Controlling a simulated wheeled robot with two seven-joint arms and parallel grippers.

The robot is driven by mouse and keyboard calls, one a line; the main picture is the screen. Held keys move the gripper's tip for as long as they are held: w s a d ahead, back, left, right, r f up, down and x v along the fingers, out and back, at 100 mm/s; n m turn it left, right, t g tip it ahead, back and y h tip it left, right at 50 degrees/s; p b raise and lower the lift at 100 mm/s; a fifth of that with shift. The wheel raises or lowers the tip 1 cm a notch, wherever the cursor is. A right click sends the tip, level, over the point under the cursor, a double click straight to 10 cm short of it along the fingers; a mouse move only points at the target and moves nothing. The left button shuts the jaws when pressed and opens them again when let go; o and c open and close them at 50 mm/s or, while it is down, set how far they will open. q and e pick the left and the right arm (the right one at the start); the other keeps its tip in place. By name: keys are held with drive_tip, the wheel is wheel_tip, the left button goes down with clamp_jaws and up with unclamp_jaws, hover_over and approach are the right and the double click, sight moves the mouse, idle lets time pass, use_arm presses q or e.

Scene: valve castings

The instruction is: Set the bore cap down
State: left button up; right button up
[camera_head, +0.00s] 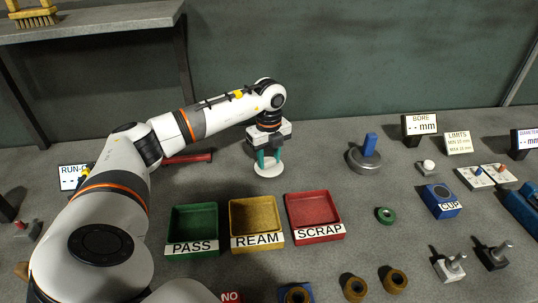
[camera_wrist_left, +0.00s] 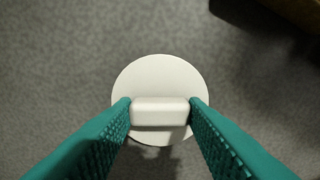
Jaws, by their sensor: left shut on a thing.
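The bore cap (camera_head: 268,171) is a white round disc with a raised bar-shaped grip on top. It is below my left gripper (camera_head: 268,158), just behind the gap between the yellow and red trays. In the left wrist view the cap (camera_wrist_left: 160,75) lies level, and the teal fingers of the left gripper (camera_wrist_left: 160,112) are shut on the two ends of its bar. I cannot tell whether the cap touches the bench or hangs slightly above it. My right gripper is not in view.
In front stand a green PASS tray (camera_head: 168,250), a yellow REAM tray (camera_head: 233,239) and a red SCRAP tray (camera_head: 290,222). A round grey base with a blue handle (camera_head: 370,146) stands to the right. A red bar (camera_head: 188,159) lies to the left. Bare bench surrounds the cap.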

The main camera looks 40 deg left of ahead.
use_arm(q)
drive_tip(key=shift+f, duration=0.2)
drive_tip(key=o, duration=1)
wheel_tip(320, 180, up, 12)
idle(0.8)
